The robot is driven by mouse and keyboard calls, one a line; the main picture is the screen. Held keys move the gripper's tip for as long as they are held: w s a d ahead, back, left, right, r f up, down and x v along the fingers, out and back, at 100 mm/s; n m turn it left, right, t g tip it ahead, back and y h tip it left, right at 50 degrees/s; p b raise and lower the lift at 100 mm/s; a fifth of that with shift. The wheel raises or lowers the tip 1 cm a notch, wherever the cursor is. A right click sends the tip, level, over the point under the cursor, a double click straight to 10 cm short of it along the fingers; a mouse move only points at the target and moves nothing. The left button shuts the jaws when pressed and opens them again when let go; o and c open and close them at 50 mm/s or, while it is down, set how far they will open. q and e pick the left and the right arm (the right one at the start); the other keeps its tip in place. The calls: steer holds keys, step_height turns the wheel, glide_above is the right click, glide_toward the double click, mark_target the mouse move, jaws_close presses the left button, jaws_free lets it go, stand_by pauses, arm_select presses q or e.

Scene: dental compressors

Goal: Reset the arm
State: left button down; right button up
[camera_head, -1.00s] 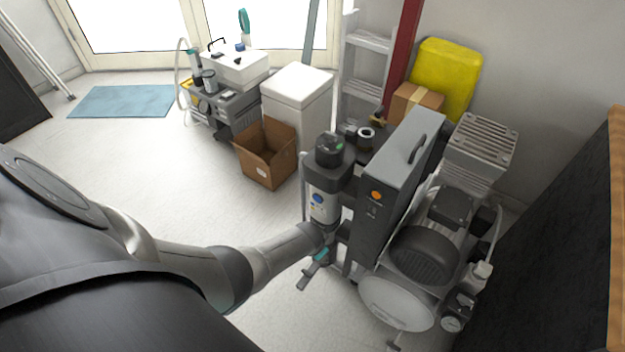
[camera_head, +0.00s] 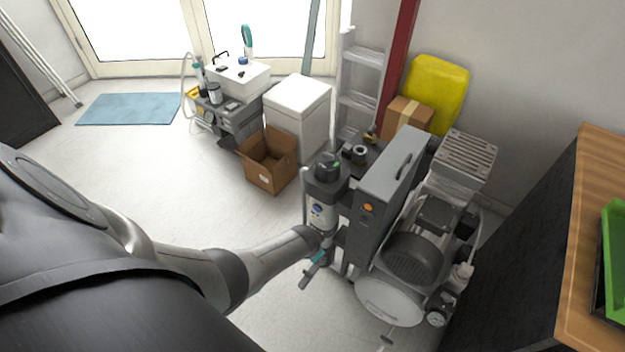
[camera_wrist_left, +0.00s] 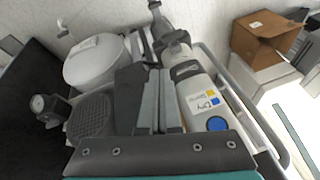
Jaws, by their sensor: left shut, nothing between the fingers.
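My left arm (camera_head: 190,265) reaches in from the left, low in the head view. Its gripper (camera_head: 309,272), with a teal band, hangs in front of the compressor unit. In the left wrist view the gripper (camera_wrist_left: 148,95) has its fingers together, with nothing between them. The compressor (camera_head: 415,255) has a grey upright panel box (camera_head: 385,190), a white tank (camera_head: 390,300) and a white dryer cylinder (camera_head: 322,215) beside the gripper. The dryer cylinder also shows in the wrist view (camera_wrist_left: 200,100), right of the fingers. I cannot tell whether the gripper touches anything. My right gripper is not in view.
An open cardboard box (camera_head: 268,160) and a white cabinet (camera_head: 300,112) stand behind. A ladder (camera_head: 360,85) and a yellow case (camera_head: 437,90) are at the wall. A wooden-topped counter (camera_head: 585,240) with a green tray (camera_head: 612,265) is at right.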

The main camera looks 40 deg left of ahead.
arm_select(q)
steer(key=shift+s+r+p, duration=0.2)
steer(key=shift+r+p, duration=0.1)
steer(key=shift+r, duration=0.2)
steer(key=s+d+f+g, duration=0.1)
steer(key=s+d+f, duration=0.1)
steer(key=s, duration=0.9)
steer(key=s+d+f+g+h, duration=0.1)
steer(key=s+d+f, duration=0.2)
steer(key=s, duration=0.9)
steer(key=s+d+f+g, duration=0.1)
steer(key=s+f, duration=0.4)
steer(key=s, duration=0.7)
steer(key=shift+d+f, duration=0.3)
steer(key=shift+d, duration=0.5)
